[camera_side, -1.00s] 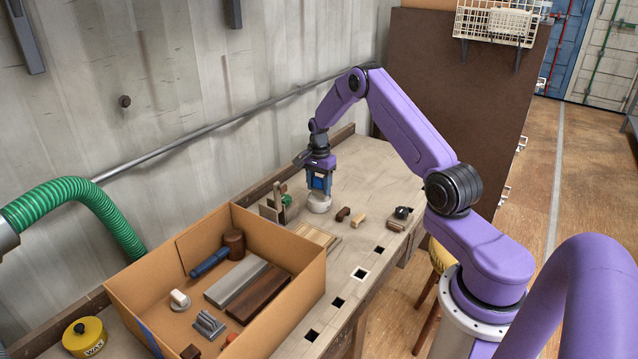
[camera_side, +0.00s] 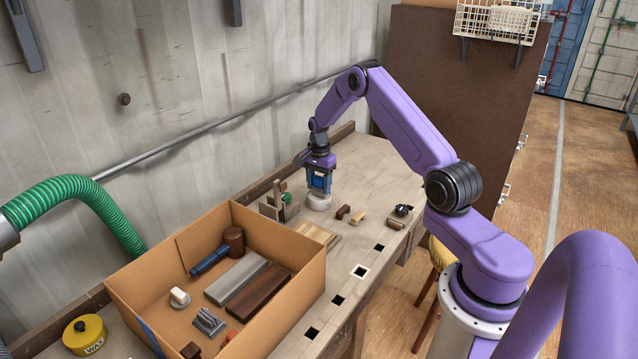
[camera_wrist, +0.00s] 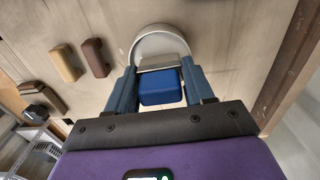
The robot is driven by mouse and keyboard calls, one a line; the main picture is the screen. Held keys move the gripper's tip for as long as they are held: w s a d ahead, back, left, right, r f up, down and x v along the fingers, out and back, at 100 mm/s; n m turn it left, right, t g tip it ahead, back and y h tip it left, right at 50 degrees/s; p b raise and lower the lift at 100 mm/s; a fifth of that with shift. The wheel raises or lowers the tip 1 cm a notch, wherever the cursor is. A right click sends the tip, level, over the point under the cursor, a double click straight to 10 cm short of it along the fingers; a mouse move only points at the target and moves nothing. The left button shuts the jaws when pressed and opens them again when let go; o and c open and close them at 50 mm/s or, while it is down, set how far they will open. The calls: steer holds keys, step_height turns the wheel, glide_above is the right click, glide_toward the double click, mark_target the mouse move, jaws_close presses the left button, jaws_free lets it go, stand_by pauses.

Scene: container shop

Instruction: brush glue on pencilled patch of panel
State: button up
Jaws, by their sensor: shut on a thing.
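My gripper (camera_side: 319,186) is shut on a blue-handled brush (camera_wrist: 160,87) and holds it upright above the bench. The brush has a pale metal ferrule; its bristles are hidden. A round whitish pot (camera_side: 319,203) is directly below the gripper, and its rim (camera_wrist: 137,40) shows beyond the ferrule in the wrist view. I cannot tell whether the bristles are inside the pot. A flat light wooden panel (camera_side: 318,235) lies on the bench between the pot and the cardboard box. No pencilled patch can be made out on it at this size.
A wooden stand with a green part (camera_side: 286,199) is close left of the pot. Dark (camera_side: 342,212) and light (camera_side: 358,217) blocks lie to its right, with a black-knobbed item (camera_side: 403,210) beyond. A cardboard box (camera_side: 300,300) of tools fills the near bench. Square holes line the front edge.

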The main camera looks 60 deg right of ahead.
mark_target(319, 177)
steer(key=shift+f, duration=0.4)
stand_by(1.2)
steer(key=shift+r, duration=0.1)
steer(key=shift+r, duration=3.45)
